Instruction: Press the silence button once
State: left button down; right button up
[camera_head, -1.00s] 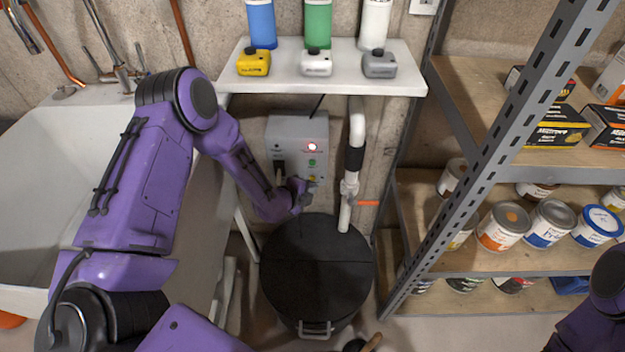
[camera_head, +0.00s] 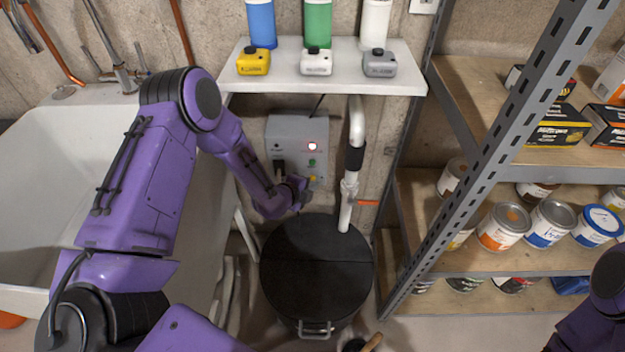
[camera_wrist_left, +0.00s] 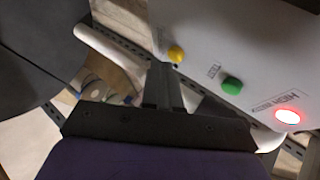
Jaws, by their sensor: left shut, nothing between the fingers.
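A grey alarm panel (camera_head: 285,130) hangs on the wall under the white shelf. It carries a lit red lamp (camera_head: 312,146), a green button (camera_head: 312,162) and a yellow button (camera_head: 313,178). The left wrist view shows the yellow button (camera_wrist_left: 176,54), green button (camera_wrist_left: 232,86) and glowing red lamp (camera_wrist_left: 288,117). I cannot read which button is marked silence. My left gripper (camera_head: 305,186) is at the panel's lower right. Its shut, empty fingers (camera_wrist_left: 163,82) have their tips close to the yellow button; I cannot tell whether they touch. My right gripper is out of view.
A black lidded pit (camera_head: 317,265) lies below the panel, with a white pipe (camera_head: 346,210) rising from it. A white shelf (camera_head: 320,77) with bottles is above. A white sink (camera_head: 50,170) stands left, and a metal rack (camera_head: 470,185) with cans stands right.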

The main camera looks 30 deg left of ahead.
pick_arm(q)
jog(key=shift+w+a, duration=0.2)
jog(key=shift+w, duration=0.15)
dwell(0.7)
jog(key=shift+s, duration=0.1)
jog(key=shift+s+d, duration=0.4)
jog(key=shift+s, duration=0.25)
jog(key=shift+s+d+p, duration=0.25)
jog(key=shift+s+d, duration=0.1)
jog(key=shift+s, duration=0.4)
jog(key=shift+s+d+p, duration=0.3)
jog(key=shift+s+d, duration=0.05)
jog(key=shift+s, duration=0.4)
jog(key=shift+s+d+p, duration=0.25)
jog(key=shift+s+d, duration=0.1)
jog(key=shift+s, duration=0.4)
